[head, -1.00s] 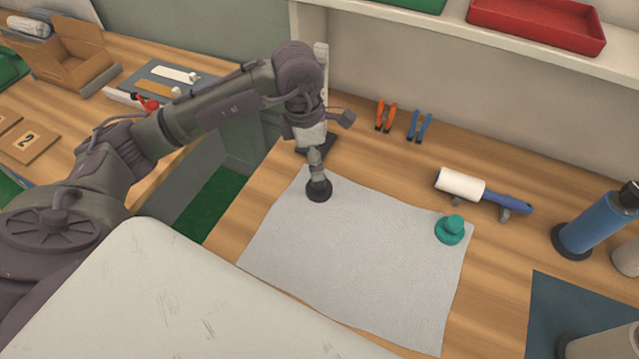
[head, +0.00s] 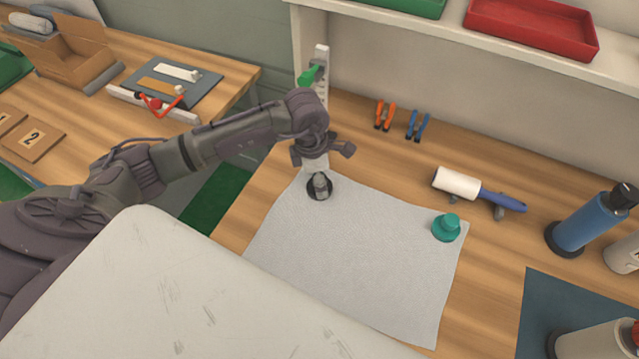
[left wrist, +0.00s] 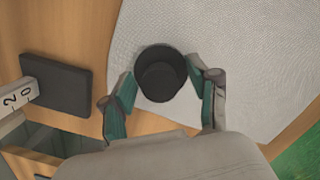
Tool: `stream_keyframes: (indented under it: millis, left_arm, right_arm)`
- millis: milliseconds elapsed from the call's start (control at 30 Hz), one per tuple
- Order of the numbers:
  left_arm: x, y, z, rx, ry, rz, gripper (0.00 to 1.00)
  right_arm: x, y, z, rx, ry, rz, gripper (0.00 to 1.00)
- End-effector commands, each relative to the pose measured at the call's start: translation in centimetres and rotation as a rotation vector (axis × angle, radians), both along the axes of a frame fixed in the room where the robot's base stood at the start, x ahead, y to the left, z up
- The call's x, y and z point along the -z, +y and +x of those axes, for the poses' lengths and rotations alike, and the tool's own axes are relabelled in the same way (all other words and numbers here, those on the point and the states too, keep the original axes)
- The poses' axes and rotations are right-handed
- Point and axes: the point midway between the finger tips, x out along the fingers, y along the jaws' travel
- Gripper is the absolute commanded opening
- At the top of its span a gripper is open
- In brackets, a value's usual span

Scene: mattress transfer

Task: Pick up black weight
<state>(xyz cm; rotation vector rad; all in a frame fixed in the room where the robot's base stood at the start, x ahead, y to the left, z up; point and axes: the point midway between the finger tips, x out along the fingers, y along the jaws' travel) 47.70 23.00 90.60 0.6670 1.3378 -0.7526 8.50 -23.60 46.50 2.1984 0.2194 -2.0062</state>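The black weight (head: 319,191) stands on the far left corner of the grey-white cloth (head: 350,255) in the head view. In the left wrist view the round black weight (left wrist: 160,72) sits between the two fingertips of my left gripper (left wrist: 159,69). The fingers are spread, one on each side of it, with small gaps that seem to remain. In the head view my left gripper (head: 322,155) is just behind the weight, its fingertips hard to make out. My right gripper is not in view.
A teal weight (head: 446,228) stands at the cloth's right corner. A lint roller (head: 460,184), orange clips (head: 385,115), blue clips (head: 418,125) and a blue bottle (head: 590,222) are on the table. A dark block (left wrist: 56,86) is near the left finger.

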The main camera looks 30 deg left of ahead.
Motion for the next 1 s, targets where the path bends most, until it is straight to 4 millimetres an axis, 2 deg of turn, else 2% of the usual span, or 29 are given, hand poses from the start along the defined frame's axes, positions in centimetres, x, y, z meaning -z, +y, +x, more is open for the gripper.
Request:
stream_keyframes:
  millis: [33,300,333,767,1000]
  left_arm:
    - [0.0,0.0,0.0,0.0,0.0,0.0,0.47]
    - [0.0,0.0,0.0,0.0,0.0,0.0,0.02]
    - [0.0,0.0,0.0,0.0,0.0,0.0,0.0]
    - [-0.3,0.0,0.1,0.0,-0.003,0.0,0.0]
    - [-2.5,0.1,0.2,-0.001,-0.009,0.0,0.0]
  right_arm:
    - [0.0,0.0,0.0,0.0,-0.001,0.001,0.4]
    - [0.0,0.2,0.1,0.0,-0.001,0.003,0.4]
    - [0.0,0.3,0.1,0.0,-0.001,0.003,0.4]
    - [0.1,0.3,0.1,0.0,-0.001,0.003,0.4]
    - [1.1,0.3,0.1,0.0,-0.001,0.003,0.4]
